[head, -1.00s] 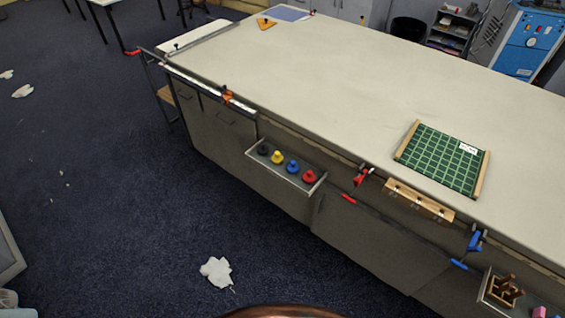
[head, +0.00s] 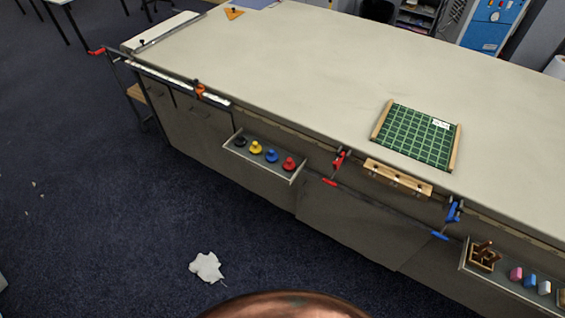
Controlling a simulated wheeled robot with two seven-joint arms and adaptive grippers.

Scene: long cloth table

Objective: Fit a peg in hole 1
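A small wooden strip (head: 398,178) with a few dark spots along it sits at the long near side of the table; at this size I cannot tell whether the spots are holes or pegs, or which is hole 1. A second tray (head: 463,262) at lower right holds a brown wooden stand (head: 484,256) and pink and blue pieces. Neither of my grippers is in view.
The long pale table (head: 330,75) is mostly bare. A green gridded board (head: 417,137) with wooden sides lies on it. Red (head: 338,160), blue (head: 453,211) and orange (head: 200,90) clamps sit along its edge. Crumpled white paper (head: 206,267) lies on the dark carpet.

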